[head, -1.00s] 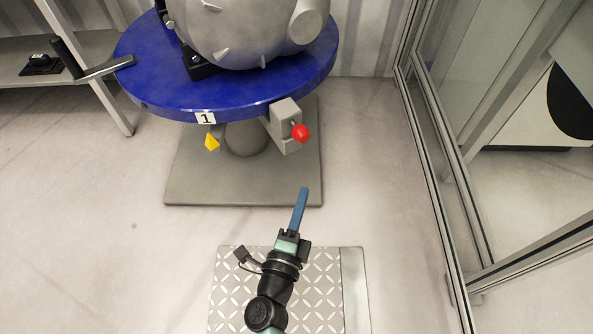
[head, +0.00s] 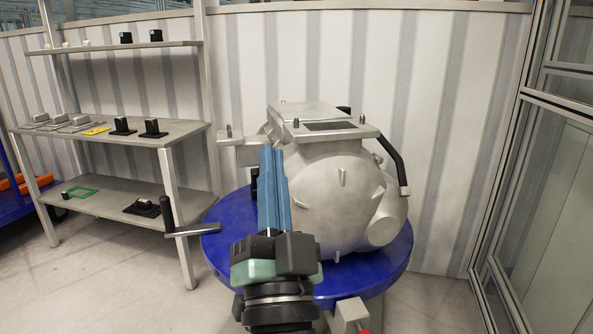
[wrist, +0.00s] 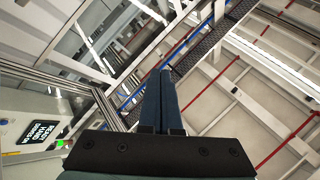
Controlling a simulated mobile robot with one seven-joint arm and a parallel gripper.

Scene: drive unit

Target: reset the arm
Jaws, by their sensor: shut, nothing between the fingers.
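My gripper (head: 271,152) stands upright in the middle of the head view, its blue fingers pointing up. The fingers are together with nothing between them. In the head view it is in front of the left part of the grey drive unit (head: 345,190), and hides some of it; I cannot tell the gap in depth. In the wrist view my gripper (wrist: 161,75) points up at the ceiling beams, with no object near the fingertips.
The drive unit sits on a round blue table (head: 385,262), with a crank handle (head: 170,215) sticking out at its left. A shelf rack (head: 165,136) with small dark parts stands at left. A glass-panelled frame (head: 500,200) is at right. Pale floor (head: 430,305) shows at lower right.

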